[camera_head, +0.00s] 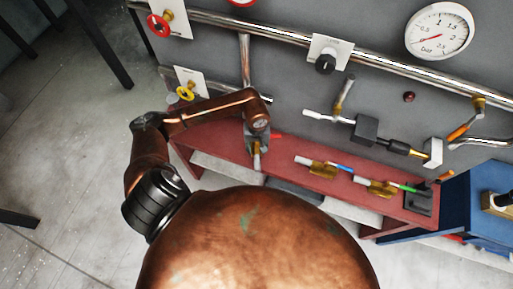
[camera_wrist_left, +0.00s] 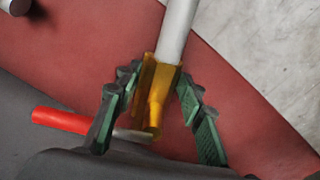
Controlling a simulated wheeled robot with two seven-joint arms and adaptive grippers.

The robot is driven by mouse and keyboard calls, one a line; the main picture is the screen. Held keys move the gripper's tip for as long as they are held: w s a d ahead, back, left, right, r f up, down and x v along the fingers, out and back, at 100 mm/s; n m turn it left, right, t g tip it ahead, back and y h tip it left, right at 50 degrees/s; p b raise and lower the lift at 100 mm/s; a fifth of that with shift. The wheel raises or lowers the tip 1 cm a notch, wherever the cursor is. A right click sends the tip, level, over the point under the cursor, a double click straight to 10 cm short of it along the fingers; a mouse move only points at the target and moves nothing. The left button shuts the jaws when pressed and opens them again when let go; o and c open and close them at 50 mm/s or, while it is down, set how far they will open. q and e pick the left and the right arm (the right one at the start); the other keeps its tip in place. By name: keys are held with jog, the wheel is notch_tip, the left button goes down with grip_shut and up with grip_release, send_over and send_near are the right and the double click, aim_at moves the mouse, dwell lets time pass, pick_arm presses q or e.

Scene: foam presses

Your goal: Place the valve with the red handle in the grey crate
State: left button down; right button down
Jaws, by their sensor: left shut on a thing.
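The valve with the red handle (camera_wrist_left: 62,122) has a brass body (camera_wrist_left: 158,88) and a pale pipe end in the left wrist view. My left gripper (camera_wrist_left: 158,100) is shut on the brass body, one green-padded finger on each side. In the head view the left gripper (camera_head: 257,147) is over the left part of the red shelf, with the red handle (camera_head: 277,135) sticking out to its right. I cannot tell whether the valve touches the shelf. No grey crate can be made out with certainty. My right gripper is not in view.
The red shelf (camera_head: 220,140) also bears a blue-handled valve (camera_head: 320,167) and a green-handled valve (camera_head: 380,188). A blue container (camera_head: 455,205) stands at the right. Pipes and a gauge (camera_head: 439,31) are on the grey wall behind.

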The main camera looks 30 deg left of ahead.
pick_arm(q)
jog(key=shift+w, duration=0.1)
jog(key=shift+f, duration=0.15)
jog(key=c, duration=1.3)
grip_release()
